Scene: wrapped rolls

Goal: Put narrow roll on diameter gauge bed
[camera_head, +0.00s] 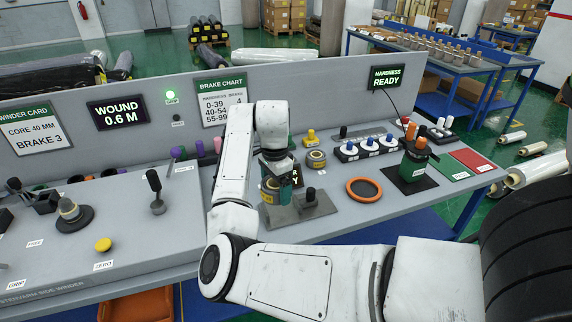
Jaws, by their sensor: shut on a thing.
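The piece is over or on the left part of a grey metal plate (288,217), which looks like the diameter gauge bed. I cannot tell whether it touches the plate. A black knob stands on the plate's right part. A small dark display with light letters, partly covered, is just behind.
An orange ring (363,189) lies right of the plate. A dark holder (411,170) with orange-topped rolls stands farther right, near green and red mats. A black lever (155,192) rises at left. A grey panel closes the bench's rear.

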